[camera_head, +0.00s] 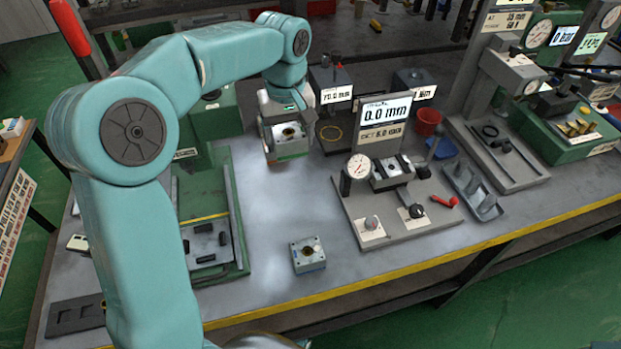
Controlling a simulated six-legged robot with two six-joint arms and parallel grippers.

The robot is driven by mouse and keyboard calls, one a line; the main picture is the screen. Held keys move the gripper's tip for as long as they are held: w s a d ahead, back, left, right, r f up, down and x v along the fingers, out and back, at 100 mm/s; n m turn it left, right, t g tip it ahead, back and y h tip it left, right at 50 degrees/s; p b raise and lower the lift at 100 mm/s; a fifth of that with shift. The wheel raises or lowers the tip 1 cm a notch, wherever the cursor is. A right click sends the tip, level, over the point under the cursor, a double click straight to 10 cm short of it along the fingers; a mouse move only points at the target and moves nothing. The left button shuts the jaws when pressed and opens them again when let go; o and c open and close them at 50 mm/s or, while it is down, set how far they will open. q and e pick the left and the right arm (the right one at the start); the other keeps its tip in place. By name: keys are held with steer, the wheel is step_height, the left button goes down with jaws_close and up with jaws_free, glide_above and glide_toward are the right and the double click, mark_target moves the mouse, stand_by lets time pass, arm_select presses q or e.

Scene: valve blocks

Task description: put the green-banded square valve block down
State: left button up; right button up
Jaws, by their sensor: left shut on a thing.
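My left gripper (287,122) reaches in over the back middle of the bench, pointing down. It is shut on a square grey valve block (290,147) with a dark round hole in its top and a greenish band low on its side. The gripper hides part of this block, and I cannot tell whether its underside touches the bench. A second square grey block (308,260), with a hole in its top and a small blue mark, sits on the bench near the front edge. My right gripper is not in view.
A gauge stand (400,225) with a 0.0 mm display (386,109) holds a block, right of centre. A green fixture (240,240) with dark parts stands left. A red cup (428,122) and grey tray (470,190) are right. The bench middle (285,200) is clear.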

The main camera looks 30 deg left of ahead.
arm_select(q)
glide_above(293, 200)
step_height(293, 200, down, 14)
steer(key=shift+w+r+b, duration=0.15)
steer(key=shift+r+b, duration=0.1)
steer(key=shift+b, duration=0.1)
step_height(293, 200, down, 4)
steer(key=shift+r, duration=0.25)
steer(key=shift+f, duration=0.4)
steer(key=shift+f, duration=0.1)
steer(key=o, duration=1.4)
